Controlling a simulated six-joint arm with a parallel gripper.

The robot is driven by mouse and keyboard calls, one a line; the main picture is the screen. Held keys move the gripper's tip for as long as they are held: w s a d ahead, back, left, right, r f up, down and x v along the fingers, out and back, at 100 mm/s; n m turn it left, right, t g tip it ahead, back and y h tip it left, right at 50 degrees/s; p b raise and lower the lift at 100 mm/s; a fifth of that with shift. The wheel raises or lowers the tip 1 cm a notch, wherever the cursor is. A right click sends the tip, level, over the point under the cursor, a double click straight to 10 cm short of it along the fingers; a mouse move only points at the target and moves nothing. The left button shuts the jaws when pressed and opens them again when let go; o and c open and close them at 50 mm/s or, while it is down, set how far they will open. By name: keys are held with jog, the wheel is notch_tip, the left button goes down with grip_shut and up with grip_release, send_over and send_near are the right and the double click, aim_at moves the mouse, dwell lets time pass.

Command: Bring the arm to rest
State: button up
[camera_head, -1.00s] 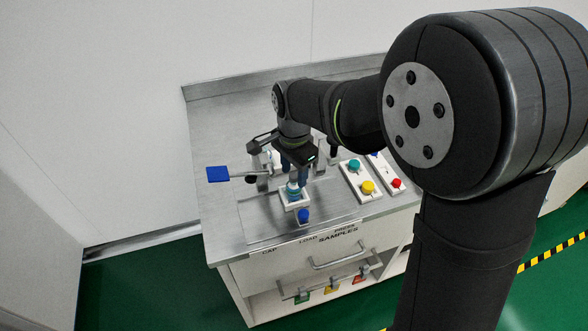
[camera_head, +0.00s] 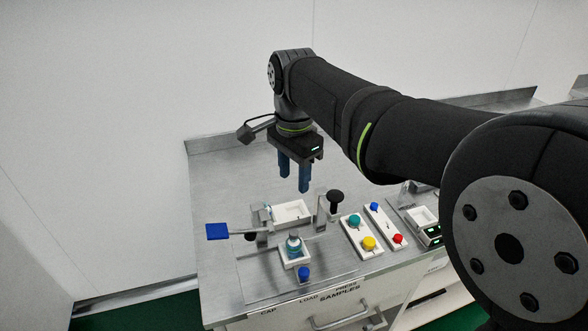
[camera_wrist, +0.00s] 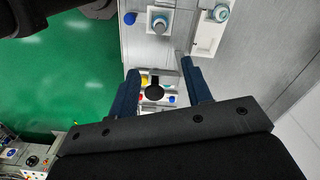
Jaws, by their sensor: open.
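My gripper (camera_head: 294,180) is open and empty, with its two blue fingers pointing down, well above the steel worktop (camera_head: 225,178). In the wrist view the two fingers (camera_wrist: 160,92) stand apart with nothing between them but the bench far below. My arm reaches in from the right and hides part of the back of the bench.
A lever with a blue paddle (camera_head: 217,231) sticks out left. A white tray (camera_head: 291,212) and a black knob (camera_head: 335,196) are behind the vial. Button boxes carry teal, yellow (camera_head: 368,243), blue and red (camera_head: 397,239) buttons. A blue button (camera_head: 304,273) is in front.

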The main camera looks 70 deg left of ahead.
aim_at(294, 231)
jog(key=shift+r, duration=0.35)
dwell(0.3)
notch_tip(294, 231, down, 18)
jog(key=shift+r, duration=0.25)
dwell(0.3)
jog(key=shift+r, duration=0.2)
